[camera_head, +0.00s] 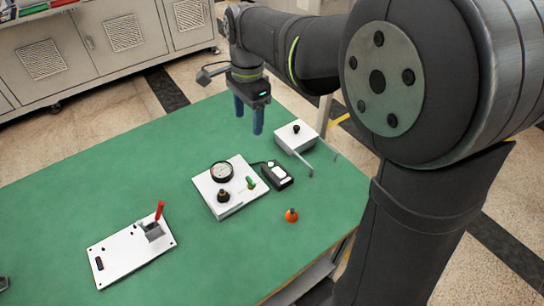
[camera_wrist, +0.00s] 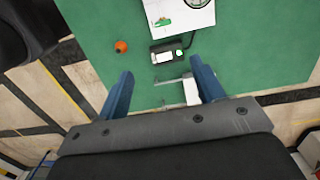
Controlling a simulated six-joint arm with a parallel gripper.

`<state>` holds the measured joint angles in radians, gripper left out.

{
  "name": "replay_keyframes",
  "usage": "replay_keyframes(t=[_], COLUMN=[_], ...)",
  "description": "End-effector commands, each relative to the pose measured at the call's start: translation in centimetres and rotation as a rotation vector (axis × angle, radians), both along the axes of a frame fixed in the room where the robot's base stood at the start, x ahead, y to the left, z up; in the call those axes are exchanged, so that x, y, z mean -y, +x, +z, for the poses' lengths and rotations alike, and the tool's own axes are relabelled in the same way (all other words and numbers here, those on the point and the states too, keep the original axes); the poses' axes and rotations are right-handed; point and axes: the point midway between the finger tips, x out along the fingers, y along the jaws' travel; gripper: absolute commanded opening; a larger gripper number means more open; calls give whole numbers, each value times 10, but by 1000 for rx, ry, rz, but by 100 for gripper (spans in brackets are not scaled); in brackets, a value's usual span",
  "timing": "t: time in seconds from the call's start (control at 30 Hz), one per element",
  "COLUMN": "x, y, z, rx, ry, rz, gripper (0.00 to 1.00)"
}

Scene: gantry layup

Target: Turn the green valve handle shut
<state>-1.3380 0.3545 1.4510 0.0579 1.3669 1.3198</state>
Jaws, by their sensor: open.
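The green valve handle (camera_head: 251,183) sits on a white panel (camera_head: 225,203), to the right of a round gauge (camera_head: 221,171) and a dark knob (camera_head: 223,196). In the wrist view the green handle (camera_wrist: 164,21) shows near the top edge, on the white panel. My gripper (camera_head: 249,120) is open and empty, pointing down above the far part of the green table. It is apart from the handle, up and to its left in the head view only slightly. In the wrist view my gripper's blue fingers (camera_wrist: 160,85) are spread wide with nothing between them held.
A black handheld device (camera_head: 277,175) lies beside the panel. A white box (camera_head: 296,136) with metal rods stands near the right edge. An orange ball-like object (camera_head: 291,215) lies nearer. A white plate with a red lever (camera_head: 158,211) is at left. The green table (camera_head: 110,185) is otherwise mostly bare.

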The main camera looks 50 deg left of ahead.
Motion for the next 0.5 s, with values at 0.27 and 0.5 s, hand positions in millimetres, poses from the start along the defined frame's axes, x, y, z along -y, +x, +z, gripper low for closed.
replay_keyframes(t=[0.27,0.5], x=[-1,-2], y=[54,62], z=[-59,-78], rx=[-265,-335], ry=[-6,15], rz=[-12,-8], gripper=[62,62])
